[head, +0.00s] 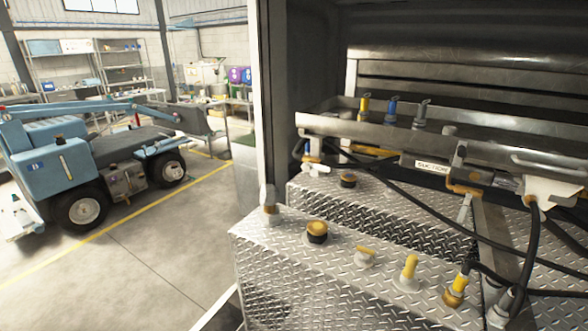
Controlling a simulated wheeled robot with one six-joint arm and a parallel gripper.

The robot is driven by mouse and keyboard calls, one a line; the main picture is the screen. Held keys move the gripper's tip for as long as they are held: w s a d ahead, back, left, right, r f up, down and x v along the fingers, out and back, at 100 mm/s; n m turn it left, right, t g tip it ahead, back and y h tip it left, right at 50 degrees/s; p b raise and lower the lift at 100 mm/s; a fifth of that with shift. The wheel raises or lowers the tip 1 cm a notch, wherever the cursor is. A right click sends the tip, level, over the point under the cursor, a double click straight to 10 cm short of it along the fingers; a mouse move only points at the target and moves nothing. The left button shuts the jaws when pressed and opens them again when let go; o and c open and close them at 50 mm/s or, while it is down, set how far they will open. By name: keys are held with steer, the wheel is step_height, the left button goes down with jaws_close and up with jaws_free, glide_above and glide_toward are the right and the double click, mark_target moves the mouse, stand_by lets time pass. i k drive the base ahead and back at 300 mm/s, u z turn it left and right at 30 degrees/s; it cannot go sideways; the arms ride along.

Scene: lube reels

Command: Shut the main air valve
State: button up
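Several fittings with yellow parts could be the main air valve; I cannot tell which it is. On the near diamond-plate tank top stand a small fitting with a flat yellow lever (366,250), a pale fitting with an upright yellow handle (410,267) and a yellow-and-brass fitting (455,291) with a black hose. A long yellow lever (374,151) lies roughly level under the metal rail. Whether any valve is open or shut cannot be told. My gripper is not in view.
Diamond-plate tanks (262,262) fill the lower middle. Black hoses (532,245) hang at the right beside a white bracket (548,184). The metal rail (340,124) carries yellow, blue and grey nozzles. A blue wheeled vehicle (95,165) stands left; clear floor (165,245) lies between.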

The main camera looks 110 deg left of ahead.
mark_target(323, 168)
steer(key=u, duration=2.45)
steer(key=i, duration=0.45)
steer(key=u, duration=0.15)
